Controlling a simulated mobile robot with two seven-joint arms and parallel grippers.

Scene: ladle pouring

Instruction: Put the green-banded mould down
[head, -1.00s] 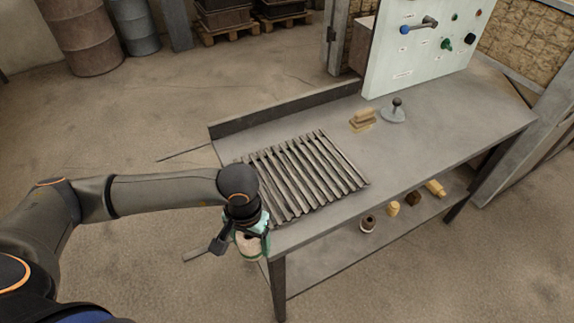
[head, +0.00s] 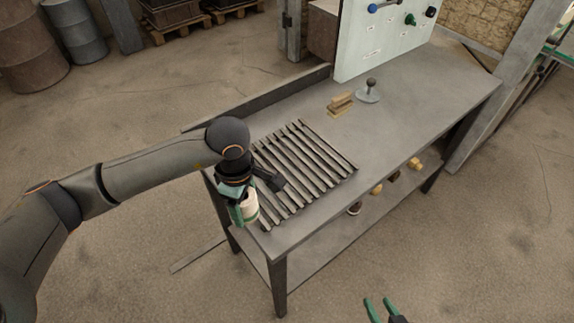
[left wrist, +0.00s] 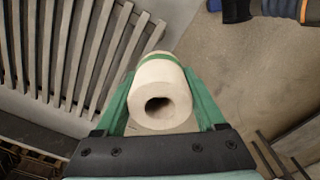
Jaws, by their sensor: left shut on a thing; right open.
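The green-banded mould (head: 250,207) is a cream cylinder with a hole in its end. My left gripper (head: 243,212) is shut on it, at the near left corner of the bench in the head view. In the left wrist view the mould (left wrist: 160,98) sits between the green fingers, its open end facing the camera and a green band across its far part. The slatted rack (head: 305,170) lies on the bench just right of the mould. I cannot tell whether the mould touches anything below. My right gripper (head: 378,308) is open and empty at the bottom edge, well away from the bench.
The grey bench (head: 410,85) has bare top to the right of the rack. A wooden block tool (head: 340,103) and a knobbed grey tool (head: 369,91) stand behind the rack. A white panel (head: 385,45) rises at the back. Several small items lie on the lower shelf (head: 325,235).

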